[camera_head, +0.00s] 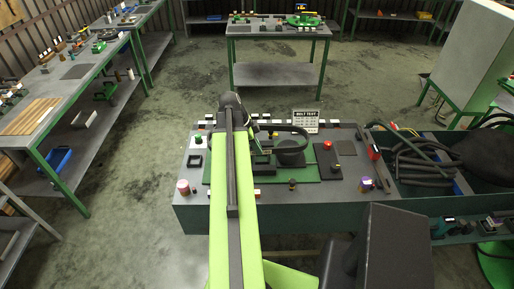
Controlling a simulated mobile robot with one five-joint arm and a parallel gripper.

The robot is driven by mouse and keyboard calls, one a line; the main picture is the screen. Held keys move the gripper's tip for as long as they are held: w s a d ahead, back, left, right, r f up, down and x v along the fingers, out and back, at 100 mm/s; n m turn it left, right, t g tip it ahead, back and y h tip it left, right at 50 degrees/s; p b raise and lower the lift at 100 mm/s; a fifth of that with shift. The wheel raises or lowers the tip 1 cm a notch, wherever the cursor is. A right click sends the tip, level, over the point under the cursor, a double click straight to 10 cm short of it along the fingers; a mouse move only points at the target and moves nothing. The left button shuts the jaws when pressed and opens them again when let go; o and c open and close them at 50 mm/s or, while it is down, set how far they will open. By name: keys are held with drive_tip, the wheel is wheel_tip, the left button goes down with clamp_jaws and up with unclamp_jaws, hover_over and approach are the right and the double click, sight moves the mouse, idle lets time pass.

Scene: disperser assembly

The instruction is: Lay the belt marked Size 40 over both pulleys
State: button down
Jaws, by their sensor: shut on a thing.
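My green arm reaches forward over the workbench to a dark wrist (231,100). My gripper (255,136) shows only in part, just right of the arm, and is shut on a dark belt. The belt (305,136) shows as a thin black loop curving to the right, around or above a dark round pulley (290,157). I cannot tell whether it touches the pulley, and its size mark is not readable. A dark block (262,162) stands left of that pulley on a green plate (306,174). The second pulley is not clear, partly hidden by my arm.
A red button (327,145) sits on a dark panel at right. A bin of dark hoses (410,165) adjoins the bench.

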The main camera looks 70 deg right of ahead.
drive_tip(key=shift+f+b, duration=3.5)
drive_tip(key=shift+f, duration=0.4)
drive_tip(key=c, duration=1.5)
unclamp_jaws()
drive_tip(key=shift+r, duration=0.15)
drive_tip(key=p+v, duration=1.6)
drive_tip(key=v, duration=0.1)
drive_tip(key=shift+s+r, duration=0.1)
drive_tip(key=shift+r, duration=0.1)
drive_tip(key=shift+f, duration=0.1)
